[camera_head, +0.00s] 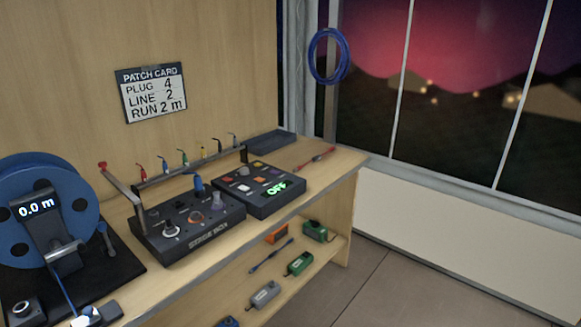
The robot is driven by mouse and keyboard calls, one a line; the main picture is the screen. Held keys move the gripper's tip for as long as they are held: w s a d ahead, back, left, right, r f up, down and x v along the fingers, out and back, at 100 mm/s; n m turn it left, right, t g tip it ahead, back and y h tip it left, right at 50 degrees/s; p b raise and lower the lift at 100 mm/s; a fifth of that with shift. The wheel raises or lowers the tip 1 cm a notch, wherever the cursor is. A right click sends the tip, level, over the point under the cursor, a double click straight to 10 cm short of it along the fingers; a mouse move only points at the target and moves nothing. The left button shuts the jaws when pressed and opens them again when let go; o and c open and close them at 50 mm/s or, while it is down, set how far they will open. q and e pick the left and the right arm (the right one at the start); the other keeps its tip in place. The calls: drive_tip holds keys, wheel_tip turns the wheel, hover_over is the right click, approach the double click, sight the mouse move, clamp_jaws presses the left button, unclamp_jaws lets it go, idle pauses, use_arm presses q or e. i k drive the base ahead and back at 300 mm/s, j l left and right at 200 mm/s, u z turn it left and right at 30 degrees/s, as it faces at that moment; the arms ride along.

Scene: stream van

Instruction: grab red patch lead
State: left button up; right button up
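A thin red lead (316,158) lies on the wooden bench top at its far right end, beside the black box with the green OFF display (275,188). It lies slightly slanted and looks like a short cable with a plug at each end. A small red plug-like piece (141,170) also stands at the left end of the rack bar, in a row with green, yellow and dark ones. Neither of my grippers is in view.
The stage box (188,224) stands on the bench with knobs on top. A blue cable reel (45,212) reading 0.0 m is at left. The lower shelf (318,255) holds several small boxes and a blue lead (270,256). The floor (400,285) at right is clear.

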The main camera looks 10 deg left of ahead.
sight(318, 157)
drive_tip(key=i+j, duration=0.2)
drive_tip(key=i, duration=0.3)
drive_tip(key=i+j, duration=0.25)
drive_tip(key=i, duration=0.2)
drive_tip(key=i+j, duration=0.2)
drive_tip(key=i, duration=0.3)
drive_tip(key=i+l+u, duration=0.1)
drive_tip(key=i+l, duration=0.7)
drive_tip(key=l, duration=0.15)
